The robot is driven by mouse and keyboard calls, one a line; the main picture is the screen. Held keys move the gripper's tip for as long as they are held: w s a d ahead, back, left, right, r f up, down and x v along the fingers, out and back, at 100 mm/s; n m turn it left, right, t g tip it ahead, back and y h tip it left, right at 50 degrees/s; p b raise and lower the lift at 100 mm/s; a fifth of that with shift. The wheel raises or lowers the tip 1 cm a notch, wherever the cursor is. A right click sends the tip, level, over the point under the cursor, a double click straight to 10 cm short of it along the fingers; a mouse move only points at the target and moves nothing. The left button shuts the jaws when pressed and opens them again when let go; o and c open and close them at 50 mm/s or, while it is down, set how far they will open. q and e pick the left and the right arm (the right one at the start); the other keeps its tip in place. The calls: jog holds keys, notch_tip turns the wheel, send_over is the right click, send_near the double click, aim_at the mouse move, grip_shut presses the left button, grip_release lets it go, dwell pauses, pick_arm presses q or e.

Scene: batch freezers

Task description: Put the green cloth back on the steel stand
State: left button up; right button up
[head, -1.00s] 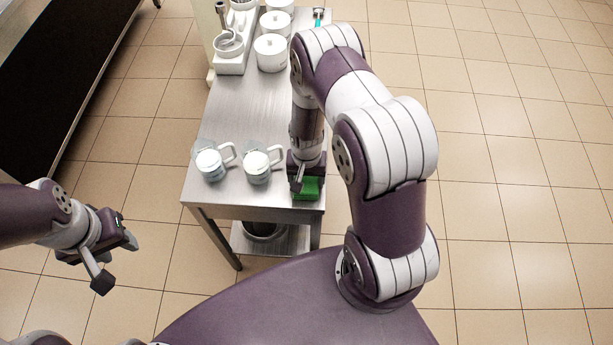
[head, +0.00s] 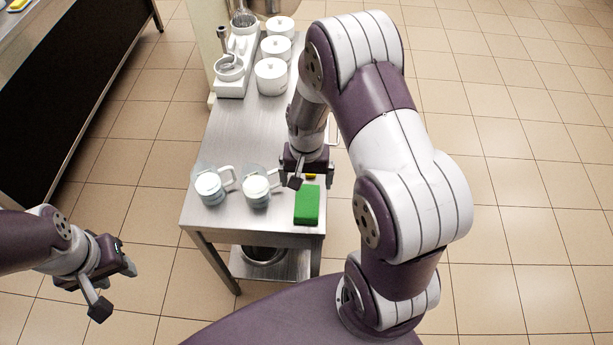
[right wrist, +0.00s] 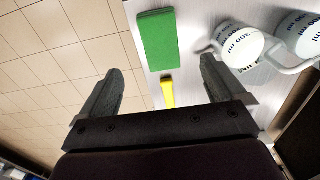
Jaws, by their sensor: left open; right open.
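The green cloth (head: 307,204) lies flat on the steel stand (head: 245,133), near its front right corner. In the right wrist view the cloth (right wrist: 157,40) lies beyond my open fingertips. My right gripper (head: 308,180) is open and empty above the stand, just behind the cloth and apart from it. It also shows in the right wrist view (right wrist: 160,85). My left gripper (head: 116,281) is open and empty, out over the floor to the left of the stand.
Two measuring jugs, one left (head: 209,188) and one right (head: 257,190), stand left of the cloth. A yellow item (right wrist: 167,92) lies close to the cloth. White lidded pots (head: 271,76) and a white utensil holder (head: 236,72) stand at the back. A pot (head: 263,256) is on the lower shelf.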

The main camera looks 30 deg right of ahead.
jog(key=s+a+r+n, duration=0.2)
jog(key=s+r+n, duration=0.1)
jog(key=r, duration=0.3)
jog(key=s+a+r+n+t, duration=0.1)
jog(key=s+a+r+n, duration=0.2)
jog(key=s+r, duration=0.2)
jog(key=shift+s+r+n, duration=0.15)
jog(key=shift+r+n, duration=0.15)
jog(key=shift+r, duration=0.1)
